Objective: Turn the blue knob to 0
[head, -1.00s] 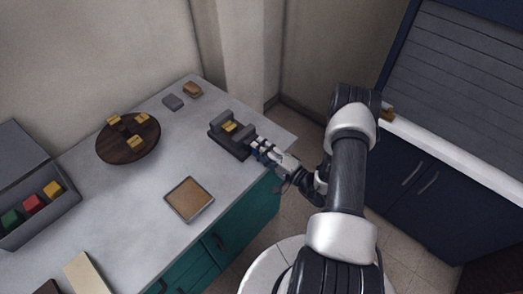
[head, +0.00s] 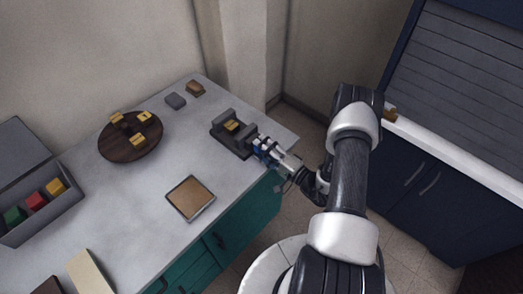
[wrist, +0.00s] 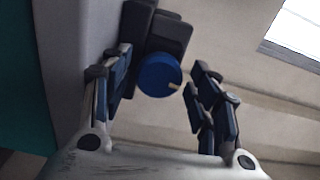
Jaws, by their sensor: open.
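The blue knob (wrist: 158,76) is in the wrist view, on the near end of a dark fixture (wrist: 168,32). A small pale mark shows at its lower right edge; I cannot read any numbers. My gripper (wrist: 164,78) is open, one finger on each side of the knob in the picture. I cannot tell whether either finger touches it. In the head view my gripper (head: 264,149) is at the right end of the dark fixture (head: 230,137), which has a yellow block in its middle. The knob is not clearly seen there, hidden by my gripper.
The counter (head: 120,225) holds a round wooden board (head: 118,148) with yellow blocks, a shallow tray (head: 190,198), two small blocks at the back and an open grey box (head: 60,207) with coloured blocks. The counter between tray and fixture is clear.

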